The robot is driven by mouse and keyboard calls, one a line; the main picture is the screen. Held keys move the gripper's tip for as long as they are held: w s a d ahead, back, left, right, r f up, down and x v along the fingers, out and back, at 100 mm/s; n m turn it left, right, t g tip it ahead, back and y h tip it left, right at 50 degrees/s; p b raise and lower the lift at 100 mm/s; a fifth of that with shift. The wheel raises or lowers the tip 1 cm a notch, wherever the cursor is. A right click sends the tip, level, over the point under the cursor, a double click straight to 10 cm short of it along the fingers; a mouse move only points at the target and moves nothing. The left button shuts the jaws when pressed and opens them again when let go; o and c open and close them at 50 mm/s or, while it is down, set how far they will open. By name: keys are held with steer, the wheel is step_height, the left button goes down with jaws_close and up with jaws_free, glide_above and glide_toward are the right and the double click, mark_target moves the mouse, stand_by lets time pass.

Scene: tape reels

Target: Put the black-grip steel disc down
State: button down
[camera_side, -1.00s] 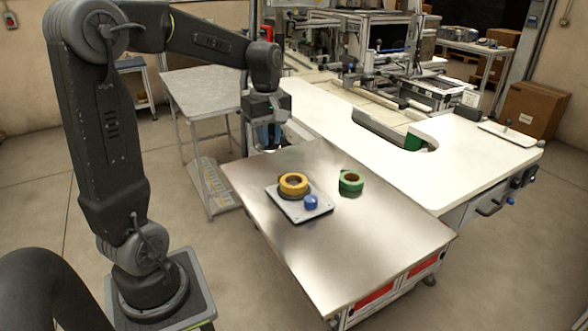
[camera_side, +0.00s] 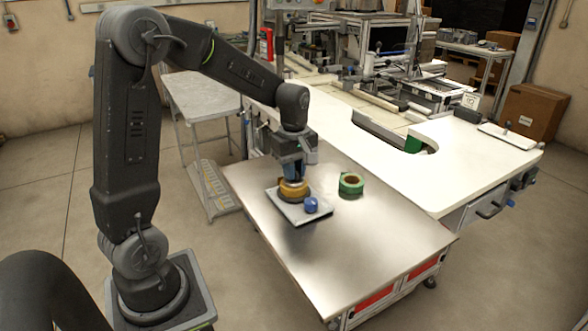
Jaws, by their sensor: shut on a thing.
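My gripper (camera_side: 293,177) is low over the grey plate (camera_side: 318,214) on the steel table, directly above the yellow tape reel (camera_side: 293,191). It is shut on the black-grip steel disc, which is mostly hidden between the fingers and the reel. I cannot tell whether the disc touches the reel. The yellow reel lies flat on the plate, its top partly covered. A blue knob (camera_side: 311,204) stands on the plate in front of the reel.
A green tape reel (camera_side: 351,183) lies on the steel table (camera_side: 355,245), right of the plate. The table's front is clear. A white worktop (camera_side: 470,165) with machinery is behind it. A grey side table (camera_side: 200,95) stands at the back left.

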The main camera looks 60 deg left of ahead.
steer(key=c, duration=1.1)
jaws_free()
steer(key=shift+f, duration=0.15)
step_height(320, 180, up, 12)
steer(key=s+d+f+m+t, duration=0.2)
steer(key=s+d+m+t, duration=0.3)
steer(key=s+d+m, duration=0.9)
steer(key=s+m, duration=0.1)
steer(key=m, duration=0.3)
steer(key=shift+s+d+f+t, duration=0.25)
steer(key=shift+s+t, duration=0.05)
